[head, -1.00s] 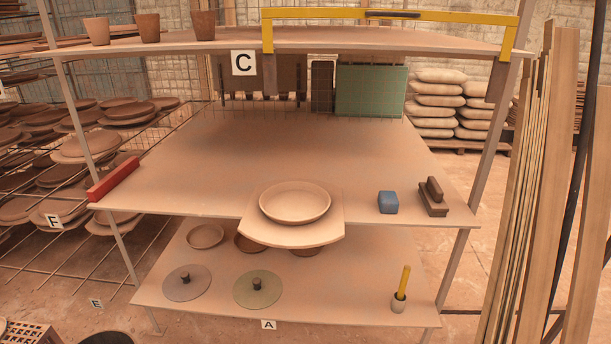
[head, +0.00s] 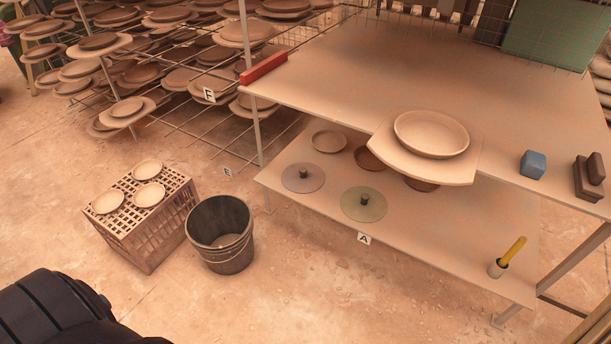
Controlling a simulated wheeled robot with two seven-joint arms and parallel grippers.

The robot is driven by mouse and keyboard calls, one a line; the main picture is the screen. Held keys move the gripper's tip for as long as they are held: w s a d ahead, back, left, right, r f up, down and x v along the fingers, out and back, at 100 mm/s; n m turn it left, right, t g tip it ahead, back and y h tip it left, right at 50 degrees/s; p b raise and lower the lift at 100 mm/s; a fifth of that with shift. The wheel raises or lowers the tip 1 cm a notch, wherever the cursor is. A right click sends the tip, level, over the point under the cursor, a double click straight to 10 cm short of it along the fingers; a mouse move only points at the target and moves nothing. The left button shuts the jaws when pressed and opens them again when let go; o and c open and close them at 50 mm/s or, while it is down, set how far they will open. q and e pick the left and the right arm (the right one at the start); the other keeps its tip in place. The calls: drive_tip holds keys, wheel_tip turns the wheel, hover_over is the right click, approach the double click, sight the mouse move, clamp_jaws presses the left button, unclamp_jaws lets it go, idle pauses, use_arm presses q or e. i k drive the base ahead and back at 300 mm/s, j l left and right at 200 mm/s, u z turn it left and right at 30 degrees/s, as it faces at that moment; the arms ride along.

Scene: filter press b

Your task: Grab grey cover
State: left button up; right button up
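The grey cover (head: 303,178) is a flat round disc with a dark knob at its centre. It lies on the lower shelf (head: 450,240), near that shelf's left end. A similar greenish cover (head: 364,204) with a dark knob lies to its right, apart from it. Neither gripper shows in the head view. A dark part of my own body fills the lower left corner.
A bowl (head: 329,141) sits behind the grey cover. The upper shelf (head: 330,85) overhangs, with a board and plate (head: 432,134) jutting out at its front. A bucket (head: 220,235) and crate (head: 150,225) stand on the floor at left; floor before the shelf is clear.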

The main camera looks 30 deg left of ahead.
sight(300, 178)
drive_tip(key=i+u, duration=0.35)
drive_tip(key=i, duration=0.35)
drive_tip(key=i+u, duration=0.35)
drive_tip(key=i, duration=0.35)
